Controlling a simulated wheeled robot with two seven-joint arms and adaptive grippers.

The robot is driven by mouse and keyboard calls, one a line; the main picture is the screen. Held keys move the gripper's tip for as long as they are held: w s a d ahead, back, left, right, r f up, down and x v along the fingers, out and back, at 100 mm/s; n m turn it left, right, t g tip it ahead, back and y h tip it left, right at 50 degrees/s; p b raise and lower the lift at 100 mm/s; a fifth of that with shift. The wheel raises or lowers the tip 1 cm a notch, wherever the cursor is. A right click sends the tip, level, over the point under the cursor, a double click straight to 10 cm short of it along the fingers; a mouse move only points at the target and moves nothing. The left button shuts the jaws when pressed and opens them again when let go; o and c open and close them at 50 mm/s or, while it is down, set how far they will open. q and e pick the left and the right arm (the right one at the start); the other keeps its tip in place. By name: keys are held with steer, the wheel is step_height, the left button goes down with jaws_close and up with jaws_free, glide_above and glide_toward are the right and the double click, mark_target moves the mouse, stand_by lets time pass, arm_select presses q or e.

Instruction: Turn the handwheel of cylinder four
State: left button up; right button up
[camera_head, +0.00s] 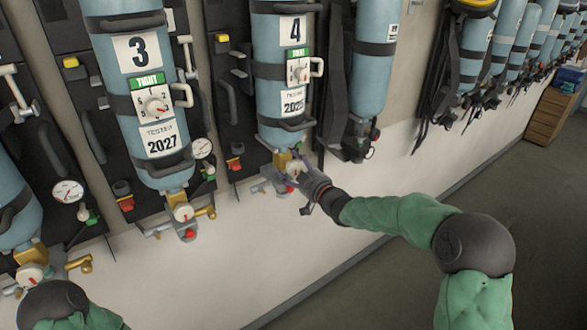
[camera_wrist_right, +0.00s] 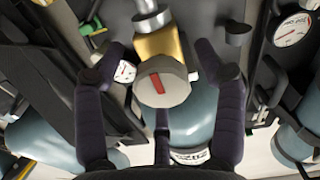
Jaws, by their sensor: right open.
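Cylinder four (camera_head: 268,103) is a pale blue tank with a "4" plate, upright in the wall rack. Its handwheel (camera_head: 293,168) is a small light-grey knob beside the brass valve at the tank's lower end. In the right wrist view the handwheel (camera_wrist_right: 165,82) shows large, with a red mark on its face, in front of the brass valve body (camera_wrist_right: 158,45). My right gripper (camera_head: 298,172) is at this valve. Its dark fingers, seen in the wrist view (camera_wrist_right: 160,55), are spread open around the handwheel, with visible gaps. My left gripper is out of view.
Cylinder three (camera_head: 125,80) hangs to the left, with its own valve knob (camera_head: 183,212) and gauge (camera_head: 202,148). Another tank (camera_head: 372,70) and black straps (camera_head: 437,80) are to the right. The floor (camera_head: 480,190) at right is clear near a wooden cabinet (camera_head: 551,112).

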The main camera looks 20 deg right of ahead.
steer(key=c, duration=1.2)
steer(key=shift+o, duration=0.2)
steer(key=shift+f+n+b, duration=0.25)
steer(key=shift+n+b, duration=0.15)
steer(key=shift+b, duration=0.4)
steer(key=n+b, duration=0.7)
steer(key=b, duration=0.2)
steer(key=shift+f+b, duration=0.15)
steer(key=shift+b, duration=0.25)
steer(key=shift+r+n+b, duration=0.2)
steer(key=shift+n+b, duration=1.3)
steer(key=shift+n, duration=0.5)
steer(key=shift+r, duration=0.1)
